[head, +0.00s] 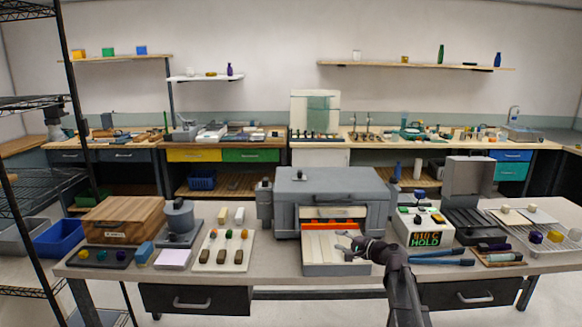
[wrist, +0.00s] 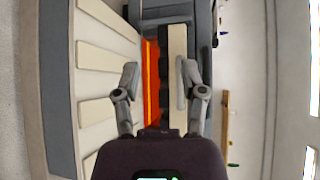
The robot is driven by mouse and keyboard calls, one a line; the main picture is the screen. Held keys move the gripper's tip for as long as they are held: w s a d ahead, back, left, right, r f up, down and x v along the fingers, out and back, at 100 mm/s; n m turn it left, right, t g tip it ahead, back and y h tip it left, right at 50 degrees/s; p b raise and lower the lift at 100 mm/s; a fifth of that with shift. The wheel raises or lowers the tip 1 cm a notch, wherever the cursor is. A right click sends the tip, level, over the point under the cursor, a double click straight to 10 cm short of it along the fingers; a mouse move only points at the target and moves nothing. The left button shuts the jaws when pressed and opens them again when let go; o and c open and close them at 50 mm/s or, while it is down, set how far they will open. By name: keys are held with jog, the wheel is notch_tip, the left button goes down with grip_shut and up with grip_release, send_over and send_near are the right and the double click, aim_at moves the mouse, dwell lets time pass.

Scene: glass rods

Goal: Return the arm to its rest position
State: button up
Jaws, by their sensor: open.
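My gripper (head: 350,247) is open in front of the grey furnace (head: 335,185), above the pale slab (head: 335,270) at its mouth. My dark arm reaches up to it from the lower right. The wrist view also shows my gripper (wrist: 162,82), its two fingers spread wide apart with nothing seen held between them. Beyond them are the glowing orange opening (wrist: 151,80) and a cream bar (wrist: 177,70). I cannot make out a glass rod at the fingers.
Left on the bench are a wooden box (head: 122,218), a grey pot device (head: 180,220) and a white board (head: 222,255) with small coloured pieces. Right are a digital display box (head: 423,226), an open grey case (head: 470,210) and blue-handled tools (head: 440,257). A wire rack stands far left.

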jog(key=s+a+f+n+g+h+p, duration=0.2)
jog(key=s+f+n+g, duration=0.15)
jog(key=s, duration=0.35)
jog(key=s+a+f+n+g+h+p, duration=0.1)
jog(key=s+a+f+n+g+h, duration=0.1)
jog(key=s+a+f+n+g, duration=0.3)
jog(key=s+d+g+h+p, duration=0.1)
jog(key=s+d+h, duration=0.1)
jog(key=s, duration=0.3)
jog(key=s+d+n+h+p, duration=0.1)
jog(key=s+d+h, duration=0.2)
jog(key=s, duration=0.3)
jog(key=s+d+f+n+g+h+p, duration=0.1)
jog(key=s+d+h, duration=0.1)
jog(key=s, duration=0.3)
jog(key=shift+s+d+g+h, duration=0.3)
jog(key=shift+s+d+g, duration=0.05)
jog(key=shift+d, duration=0.1)
